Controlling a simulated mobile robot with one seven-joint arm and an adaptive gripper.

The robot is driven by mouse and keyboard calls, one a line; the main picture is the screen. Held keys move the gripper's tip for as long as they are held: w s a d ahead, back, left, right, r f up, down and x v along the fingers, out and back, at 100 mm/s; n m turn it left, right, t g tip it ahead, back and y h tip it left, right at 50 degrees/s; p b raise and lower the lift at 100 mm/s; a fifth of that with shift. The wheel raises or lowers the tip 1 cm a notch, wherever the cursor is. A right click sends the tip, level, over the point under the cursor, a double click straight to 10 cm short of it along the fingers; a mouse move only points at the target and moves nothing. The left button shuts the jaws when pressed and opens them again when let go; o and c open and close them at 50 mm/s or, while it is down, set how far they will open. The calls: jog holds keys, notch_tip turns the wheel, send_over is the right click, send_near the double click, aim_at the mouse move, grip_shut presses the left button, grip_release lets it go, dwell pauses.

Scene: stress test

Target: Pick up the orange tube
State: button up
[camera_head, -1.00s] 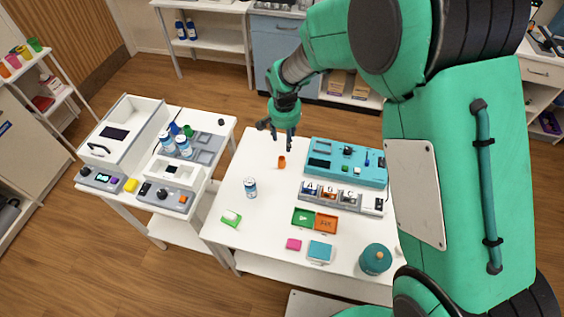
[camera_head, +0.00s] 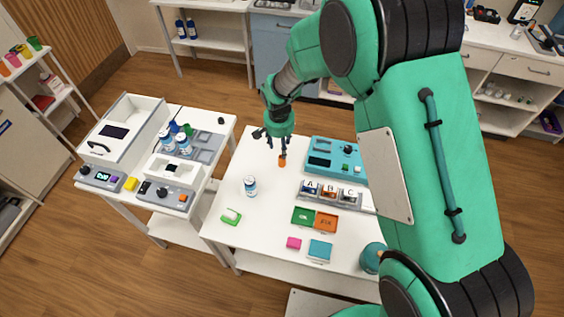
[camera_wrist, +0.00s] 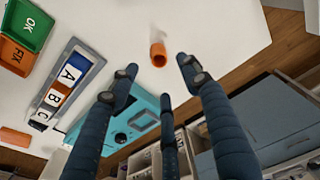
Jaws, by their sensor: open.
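The orange tube (camera_head: 282,162) stands on the white table in the head view. In the wrist view the orange tube (camera_wrist: 158,56) shows its open round end and lies a little beyond the gap between two dark fingertips. My gripper (camera_head: 278,147) is open and empty, just above the tube, with its fingers pointing down. In the wrist view three spread fingers of my gripper (camera_wrist: 156,80) show, and none is seen closed on the tube.
A teal panel device (camera_head: 322,150) and a rack marked A, B, C (camera_head: 312,199) are right of the tube. A white-and-blue bottle (camera_head: 250,186) stands to its front left. Green and orange trays (camera_head: 303,223) lie nearer the front. The table around the tube is clear.

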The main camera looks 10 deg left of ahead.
aim_at(282, 161)
jog(key=shift+w+f, duration=0.2)
jog(key=shift+f, duration=1.05)
jog(key=shift+w+f, duration=0.15)
jog(key=shift+f, duration=1.05)
jog(key=shift+f, duration=0.1)
jog(key=shift+w+f+b, duration=0.2)
jog(key=shift+f+b, duration=0.5)
jog(key=shift+f, duration=1.8)
jog(key=c, duration=1)
